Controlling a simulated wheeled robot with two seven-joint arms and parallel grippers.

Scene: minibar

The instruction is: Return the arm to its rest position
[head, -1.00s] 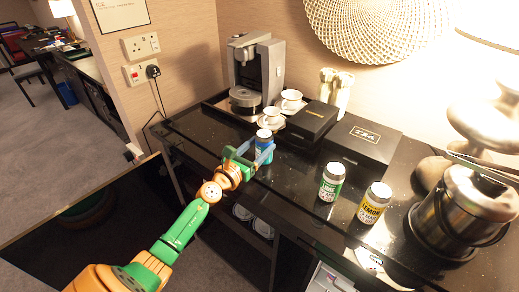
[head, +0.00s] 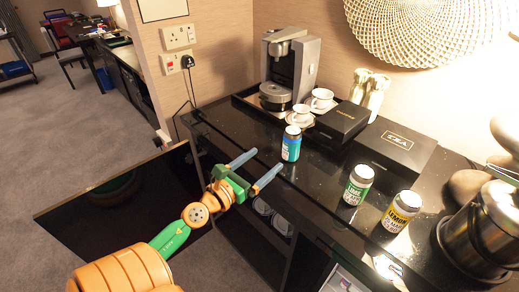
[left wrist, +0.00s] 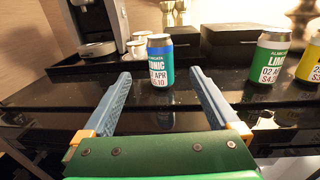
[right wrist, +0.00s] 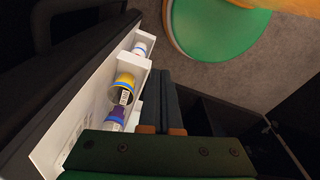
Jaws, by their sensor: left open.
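My left gripper (head: 262,168) is open and empty just off the front edge of the black counter (head: 235,130). A blue tonic can (head: 291,146) stands upright on the counter near that edge, beyond the fingertips and apart from them. In the left wrist view the tonic can (left wrist: 160,72) stands ahead, between the lines of the two spread fingers. My right gripper (right wrist: 162,80) shows only in the right wrist view, low beside a white rack; its fingers lie together with nothing visible between them.
A green lime can (head: 357,185) and a yellow lemon can (head: 399,213) stand to the right. A coffee machine (head: 290,68), cups and black boxes are behind. The white rack (right wrist: 70,130) holds several items, including a yellow can (right wrist: 122,90).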

